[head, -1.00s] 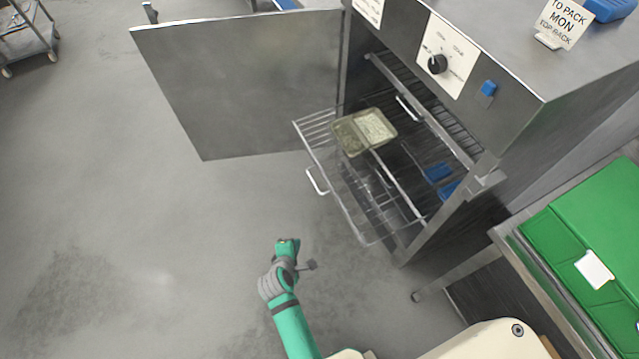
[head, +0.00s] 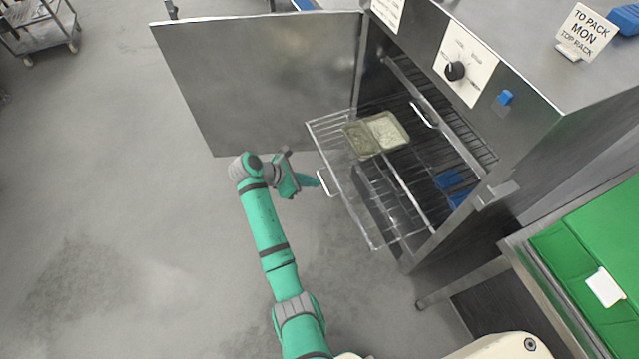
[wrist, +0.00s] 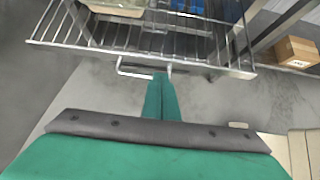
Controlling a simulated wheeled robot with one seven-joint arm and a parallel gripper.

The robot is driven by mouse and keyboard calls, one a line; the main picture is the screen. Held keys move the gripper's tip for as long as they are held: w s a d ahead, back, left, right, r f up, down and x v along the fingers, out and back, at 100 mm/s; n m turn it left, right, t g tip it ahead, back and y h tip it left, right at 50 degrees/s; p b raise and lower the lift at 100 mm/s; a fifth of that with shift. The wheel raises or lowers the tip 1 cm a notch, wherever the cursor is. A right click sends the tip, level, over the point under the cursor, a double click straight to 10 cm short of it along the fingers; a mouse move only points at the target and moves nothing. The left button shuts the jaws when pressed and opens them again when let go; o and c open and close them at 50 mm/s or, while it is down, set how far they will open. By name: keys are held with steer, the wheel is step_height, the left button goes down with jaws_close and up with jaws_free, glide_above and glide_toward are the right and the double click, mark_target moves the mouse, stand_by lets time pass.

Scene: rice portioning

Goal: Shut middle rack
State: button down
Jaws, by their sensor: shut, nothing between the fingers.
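The middle rack (head: 372,222) is a wire rack pulled out of the steel oven-like cabinet (head: 520,110). Its handle (head: 325,183) is on its front edge, and it also shows in the wrist view (wrist: 134,70). A tray of two compartments (head: 378,134) sits on the rack near its far left side. My gripper (head: 314,182) is shut and empty, its fingertips at the handle. In the wrist view the closed fingers (wrist: 162,80) point at the handle; I cannot tell whether they touch it.
The cabinet door (head: 270,85) stands wide open to the left of the rack. Blue items (head: 452,185) lie lower inside the cabinet. A table with a green top (head: 590,250) stands at the right. A cardboard box (wrist: 297,52) is on the right in the wrist view.

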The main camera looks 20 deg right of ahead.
glide_toward(337, 187)
steer(key=x, duration=0.5)
steer(key=shift+s+d+r, duration=0.1)
steer(key=shift+s, duration=0.05)
stand_by(0.3)
